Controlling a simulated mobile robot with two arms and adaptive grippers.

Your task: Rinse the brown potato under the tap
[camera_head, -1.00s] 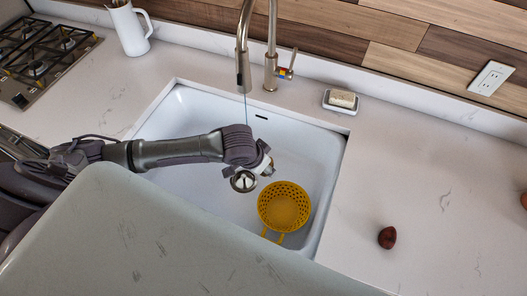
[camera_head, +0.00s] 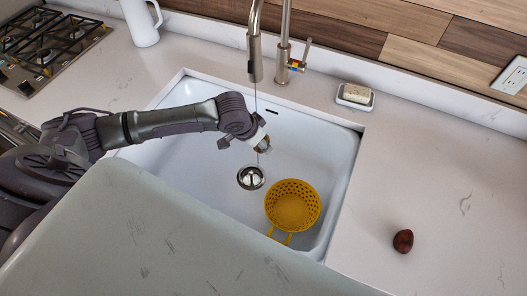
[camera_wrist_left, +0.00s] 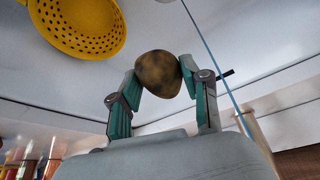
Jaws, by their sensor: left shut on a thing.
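The brown potato (camera_wrist_left: 158,74) is mottled and held between the fingertips of my left gripper (camera_wrist_left: 160,80) in the left wrist view. In the head view my left gripper (camera_head: 263,144) is over the sink (camera_head: 205,165), and the potato is only partly visible there. The tap (camera_head: 254,58) hangs over the sink's back. A thin blue water stream (camera_head: 256,103) falls from it. In the wrist view the stream (camera_wrist_left: 214,61) passes just right of the potato, seemingly apart from it. My right gripper is not in view.
A yellow colander (camera_head: 292,206) sits in the sink, right of the drain (camera_head: 251,177). A dark reddish round item (camera_head: 403,241) lies on the right counter. A soap dish (camera_head: 355,97), white jug (camera_head: 141,22) and stove (camera_head: 45,45) stand around. The right counter is mostly clear.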

